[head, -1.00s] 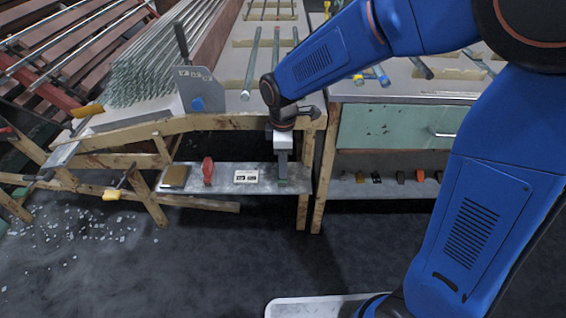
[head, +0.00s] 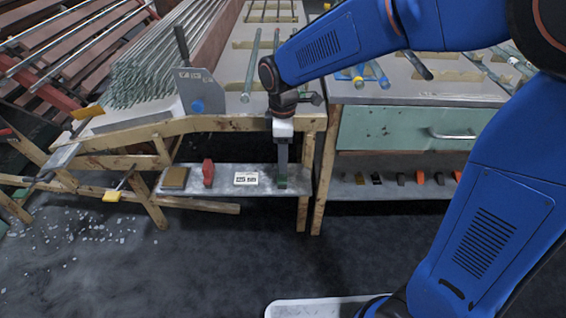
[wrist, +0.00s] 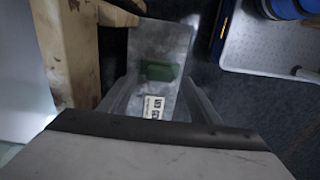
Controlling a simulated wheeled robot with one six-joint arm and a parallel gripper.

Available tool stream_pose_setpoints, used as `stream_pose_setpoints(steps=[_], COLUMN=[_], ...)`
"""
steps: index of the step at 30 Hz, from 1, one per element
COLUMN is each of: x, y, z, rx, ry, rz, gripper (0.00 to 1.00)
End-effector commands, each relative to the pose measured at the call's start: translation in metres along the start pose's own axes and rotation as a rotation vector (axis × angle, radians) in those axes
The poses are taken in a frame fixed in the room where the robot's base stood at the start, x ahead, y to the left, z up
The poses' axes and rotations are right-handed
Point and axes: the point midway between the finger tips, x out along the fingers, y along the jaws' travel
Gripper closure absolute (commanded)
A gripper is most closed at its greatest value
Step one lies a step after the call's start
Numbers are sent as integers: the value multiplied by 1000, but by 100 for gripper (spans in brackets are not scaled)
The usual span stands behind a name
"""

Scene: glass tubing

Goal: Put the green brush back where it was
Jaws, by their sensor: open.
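The green brush (wrist: 160,71) rests on the grey lower shelf (wrist: 172,40), showing in the wrist view as a small dark green block just beyond my fingertips. In the head view the brush (head: 281,184) is a small green patch on the right part of the shelf, partly hidden by my gripper. My gripper (head: 281,171) points down above it. In the wrist view my gripper (wrist: 160,84) is open, one finger on each side of the brush's line, with nothing held between them.
A white label card (head: 246,178) lies left of the brush, then a red tool (head: 208,172) and a brown block (head: 175,177). The wooden bench top (head: 215,123) is above the shelf. A wooden leg (head: 303,185) stands close on the right. Glass shards (head: 80,235) litter the floor.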

Motion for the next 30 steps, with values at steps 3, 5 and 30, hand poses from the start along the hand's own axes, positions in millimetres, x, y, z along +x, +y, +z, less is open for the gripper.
stream_pose_setpoints(steps=[3, 5, 30], x=[-25, -36, -94], y=[0, 0, -13], z=[0, 0, 47], rx=[0, 0, 175], ry=[2, 1, 29], rz=[3, 2, 41], gripper=[43, 43, 43])
